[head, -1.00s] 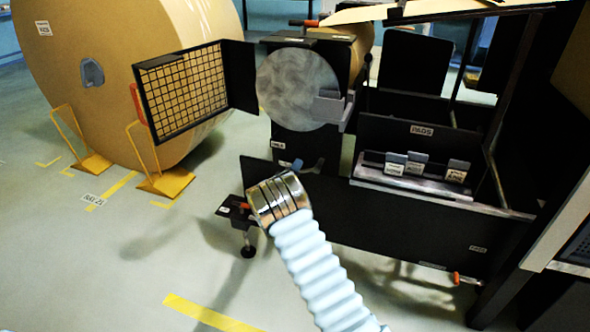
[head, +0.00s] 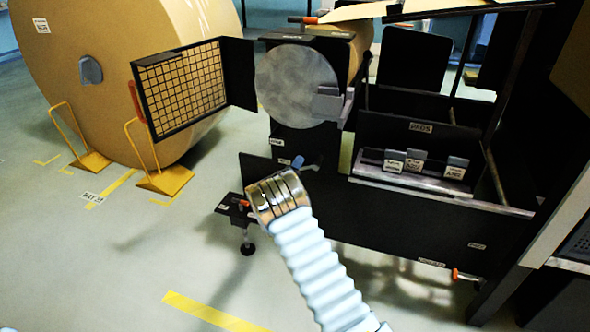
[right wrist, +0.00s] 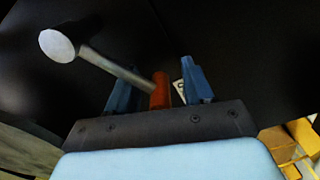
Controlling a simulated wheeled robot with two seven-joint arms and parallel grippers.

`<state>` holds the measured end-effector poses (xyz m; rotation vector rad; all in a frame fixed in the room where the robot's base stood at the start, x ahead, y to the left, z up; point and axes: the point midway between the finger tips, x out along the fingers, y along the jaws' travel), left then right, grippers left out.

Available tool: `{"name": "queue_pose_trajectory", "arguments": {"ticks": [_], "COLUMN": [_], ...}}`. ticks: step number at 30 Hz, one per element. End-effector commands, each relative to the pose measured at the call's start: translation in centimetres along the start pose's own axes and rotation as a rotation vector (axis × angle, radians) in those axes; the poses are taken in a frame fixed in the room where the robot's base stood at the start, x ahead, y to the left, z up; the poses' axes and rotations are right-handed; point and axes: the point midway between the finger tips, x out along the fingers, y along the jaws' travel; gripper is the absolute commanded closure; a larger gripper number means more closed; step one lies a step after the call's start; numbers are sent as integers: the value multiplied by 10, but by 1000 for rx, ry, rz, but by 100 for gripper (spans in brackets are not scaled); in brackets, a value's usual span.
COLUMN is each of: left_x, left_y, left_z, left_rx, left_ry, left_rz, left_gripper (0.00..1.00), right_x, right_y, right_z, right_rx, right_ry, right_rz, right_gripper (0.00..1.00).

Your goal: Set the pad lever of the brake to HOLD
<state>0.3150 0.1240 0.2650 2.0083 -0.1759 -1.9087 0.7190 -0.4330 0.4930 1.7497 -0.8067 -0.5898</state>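The brake is likely the black stand (head: 305,140) with a round grey disc (head: 297,85) on its face, in the middle of the head view. My right gripper is largely hidden behind its chrome wrist ring there; a blue piece (head: 297,162) shows just beyond it. In the right wrist view my right gripper (right wrist: 160,88) has its two blue fingers apart. A lever with an orange grip (right wrist: 160,92), steel rod and pale round end (right wrist: 57,45) shows between them, with gaps at both sides. I cannot read its setting. My left gripper is not in view.
A large brown roll (head: 120,70) with yellow chocks (head: 165,180) stands at left. A mesh guard (head: 183,90) stands open beside the disc. A pads tray (head: 410,178) lies at right. A small black bracket with an orange handle (head: 243,203) is left of my wrist. Front floor is clear.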

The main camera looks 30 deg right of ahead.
Motion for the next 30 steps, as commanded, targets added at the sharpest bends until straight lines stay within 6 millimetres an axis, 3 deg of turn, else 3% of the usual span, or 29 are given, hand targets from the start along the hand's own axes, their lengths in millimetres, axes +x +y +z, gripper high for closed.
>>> {"name": "queue_pose_trajectory", "arguments": {"ticks": [8, 13, 24, 30], "left_x": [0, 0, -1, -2], "left_y": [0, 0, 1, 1], "left_z": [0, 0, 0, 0], "left_rx": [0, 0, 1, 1], "left_ry": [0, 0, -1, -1], "left_rz": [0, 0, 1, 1], "left_gripper": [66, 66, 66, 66], "right_x": [0, -13, -100, -130], "right_y": [0, -1, 0, 0], "right_z": [2, 1, 0, 0], "right_rx": [-1, -1, -2, -2], "right_ry": [-4, -3, 0, 0], "right_rz": [-1, -3, -2, 0], "right_gripper": [52, 52, 52, 52]}}
